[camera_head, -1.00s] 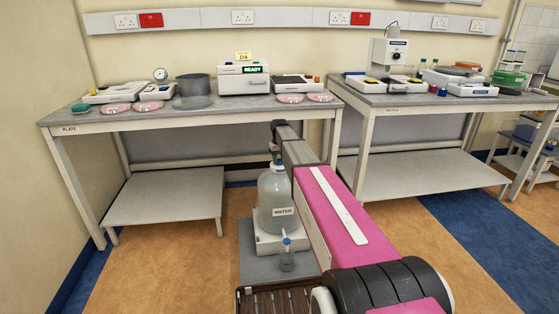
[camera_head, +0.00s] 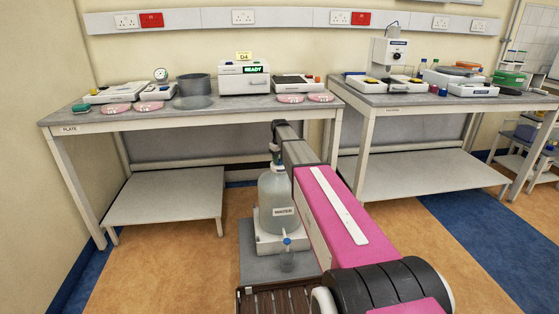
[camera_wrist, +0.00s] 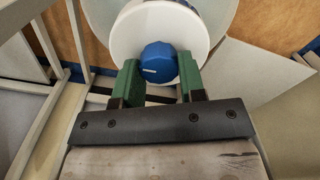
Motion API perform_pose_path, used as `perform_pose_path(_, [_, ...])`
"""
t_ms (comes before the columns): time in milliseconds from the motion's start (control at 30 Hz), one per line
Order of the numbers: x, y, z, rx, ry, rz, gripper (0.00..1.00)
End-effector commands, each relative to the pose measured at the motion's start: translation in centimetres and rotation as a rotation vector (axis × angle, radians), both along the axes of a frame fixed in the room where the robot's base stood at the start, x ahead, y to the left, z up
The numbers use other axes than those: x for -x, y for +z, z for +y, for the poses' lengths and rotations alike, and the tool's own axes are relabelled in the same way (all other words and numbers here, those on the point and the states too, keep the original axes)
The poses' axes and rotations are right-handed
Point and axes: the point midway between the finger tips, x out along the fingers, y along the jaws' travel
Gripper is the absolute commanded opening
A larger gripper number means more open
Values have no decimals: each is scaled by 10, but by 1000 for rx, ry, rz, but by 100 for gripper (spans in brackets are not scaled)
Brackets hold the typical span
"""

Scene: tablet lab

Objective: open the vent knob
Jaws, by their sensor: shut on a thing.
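The blue vent knob (camera_wrist: 158,50) shows in the wrist view, with a short white mark on its side. It sits on the round white cap (camera_wrist: 122,38) of the large clear bottle labelled WATER (camera_head: 271,190). My gripper (camera_wrist: 158,63) has its two green fingers on either side of the knob and is shut on it. In the head view my gripper (camera_head: 277,153) is above the bottle neck, and the knob is hidden there. The bottle stands upright on a white base (camera_head: 268,243).
A small blue tap (camera_head: 287,241) is at the bottle's front, above a small clear vessel (camera_head: 287,262). Behind stands the PLATE bench (camera_head: 140,121) with instruments and pink dishes. A second bench (camera_head: 400,100) stands at the right. Floor at the left is clear.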

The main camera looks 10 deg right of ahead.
Motion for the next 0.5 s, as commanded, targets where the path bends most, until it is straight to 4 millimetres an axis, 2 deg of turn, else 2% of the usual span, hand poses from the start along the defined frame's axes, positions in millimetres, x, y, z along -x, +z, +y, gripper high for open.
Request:
perform_pose_path(33, [0,1,0,0,2,-1,40])
perform_pose_path(100, [0,1,0,0,1,-1,63])
perform_pose_path(367, [0,0,0,0,0,0,63])
perform_pose_path(500, [0,7,0,0,0,-1,63])
